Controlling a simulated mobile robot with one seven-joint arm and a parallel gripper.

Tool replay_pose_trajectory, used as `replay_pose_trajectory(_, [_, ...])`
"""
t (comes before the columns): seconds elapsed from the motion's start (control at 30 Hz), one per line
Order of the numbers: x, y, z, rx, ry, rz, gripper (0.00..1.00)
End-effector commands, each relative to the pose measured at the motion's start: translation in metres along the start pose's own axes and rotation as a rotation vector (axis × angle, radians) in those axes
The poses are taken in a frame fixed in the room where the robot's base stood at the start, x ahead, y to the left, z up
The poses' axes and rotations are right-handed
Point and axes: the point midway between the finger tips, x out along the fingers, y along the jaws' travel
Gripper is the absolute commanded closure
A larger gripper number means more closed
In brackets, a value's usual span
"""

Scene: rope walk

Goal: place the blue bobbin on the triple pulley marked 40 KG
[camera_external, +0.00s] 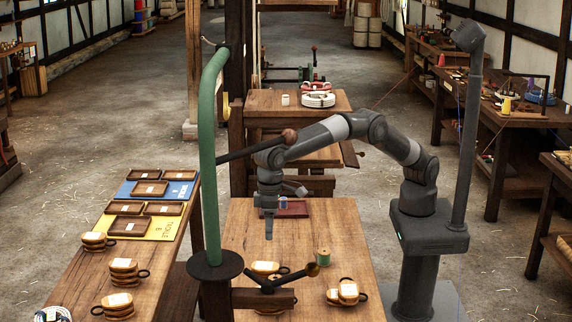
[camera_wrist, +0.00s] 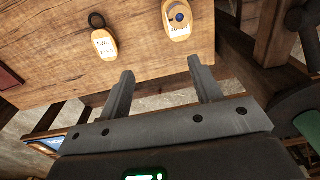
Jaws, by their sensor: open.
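A small blue bobbin (camera_external: 283,202) shows at the dark red tray (camera_external: 300,209) on the middle table. My gripper (camera_external: 269,237) points down over this table, on the near side of the tray. In the wrist view, my gripper (camera_wrist: 160,78) is open with nothing between its fingers. Beyond the fingers lie one wooden pulley with a black ring (camera_wrist: 105,43) and another wooden pulley (camera_wrist: 178,22). The second carries a round blue-grey spot that I cannot identify. Both have white labels too small to read. Pulleys also show in the external view, at the near middle (camera_external: 267,267) and near right (camera_external: 347,291).
A green bobbin (camera_external: 323,255) stands right of my gripper. A green post (camera_external: 212,150) with dark handles (camera_external: 268,284) rises in front of the table. The left table holds more pulleys (camera_external: 124,268), a yellow mat (camera_external: 160,228), a blue mat (camera_external: 180,190) and wooden trays.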

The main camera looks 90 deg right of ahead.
Motion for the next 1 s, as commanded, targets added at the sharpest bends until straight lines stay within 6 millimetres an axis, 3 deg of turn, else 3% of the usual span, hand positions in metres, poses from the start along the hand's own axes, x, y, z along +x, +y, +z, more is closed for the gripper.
replay_pose_trajectory(0.03, [-0.019, 0.02, -0.005, 0.007, 0.012, -0.01, 0.41])
replay_pose_trajectory(0.2, [-0.071, 0.087, -0.011, 0.012, 0.05, -0.038, 0.41])
replay_pose_trajectory(0.47, [-0.136, 0.195, 0.008, 0.015, 0.12, -0.07, 0.41])
replay_pose_trajectory(0.7, [-0.173, 0.289, 0.054, 0.013, 0.192, -0.083, 0.41])
replay_pose_trajectory(1.0, [-0.187, 0.388, 0.137, 0.008, 0.289, -0.075, 0.41])
